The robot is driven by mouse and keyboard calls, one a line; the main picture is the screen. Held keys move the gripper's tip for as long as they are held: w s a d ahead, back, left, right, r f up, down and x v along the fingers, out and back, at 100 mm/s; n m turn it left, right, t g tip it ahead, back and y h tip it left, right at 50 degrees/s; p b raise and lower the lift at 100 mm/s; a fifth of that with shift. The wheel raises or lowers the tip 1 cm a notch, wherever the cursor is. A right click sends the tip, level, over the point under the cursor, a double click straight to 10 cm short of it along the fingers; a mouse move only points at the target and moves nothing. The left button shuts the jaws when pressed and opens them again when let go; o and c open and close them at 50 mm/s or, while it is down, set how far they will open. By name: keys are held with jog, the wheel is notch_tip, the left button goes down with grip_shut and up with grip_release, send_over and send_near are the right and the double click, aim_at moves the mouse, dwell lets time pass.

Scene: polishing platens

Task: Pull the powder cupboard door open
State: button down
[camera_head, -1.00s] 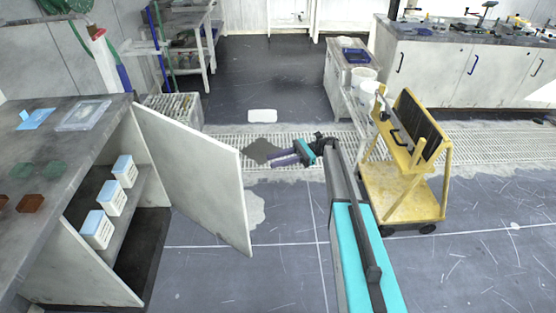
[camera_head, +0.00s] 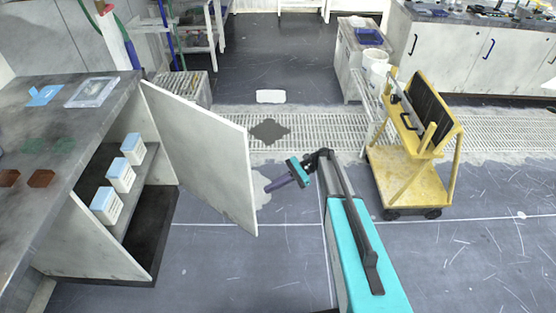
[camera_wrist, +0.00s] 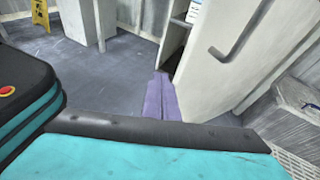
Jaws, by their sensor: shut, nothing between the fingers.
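The powder cupboard door (camera_head: 205,150) is a white panel at the left of the head view. It stands swung wide open, away from the cupboard (camera_head: 92,240). In the wrist view the door (camera_wrist: 243,60) shows its outer face with a grey bar handle (camera_wrist: 238,38). My gripper (camera_head: 270,187) is to the right of the door's free edge, with its purple fingers shut and empty, pointing toward the door. In the wrist view the fingers (camera_wrist: 161,98) lie together below the door; contact with it cannot be told.
Several blue-topped white boxes (camera_head: 121,175) stand on the cupboard shelf. A yellow wheeled cart (camera_head: 410,175) stands to the right of my arm. A floor grating (camera_head: 320,130) crosses behind. The floor between door and cart is mostly clear.

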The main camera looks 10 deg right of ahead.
jog(key=s+f+n+g+h, duration=0.1)
jog(key=s+f+n+h, duration=0.2)
jog(key=s+f, duration=0.55)
jog(key=s+f+n+g+h, duration=0.1)
jog(key=s+f+n+h, duration=0.3)
jog(key=s, duration=0.8)
jog(key=s+d+f+n+h, duration=0.2)
jog(key=s+d+n+h, duration=0.1)
jog(key=s, duration=0.6)
jog(key=s+d+f+n+h, duration=0.3)
jog(key=s+d+n, duration=0.1)
jog(key=s, duration=0.6)
jog(key=shift+s+d+h, duration=0.25)
jog(key=shift+d+h, duration=0.15)
jog(key=shift+d, duration=0.05)
jog(key=shift+a+r, duration=0.1)
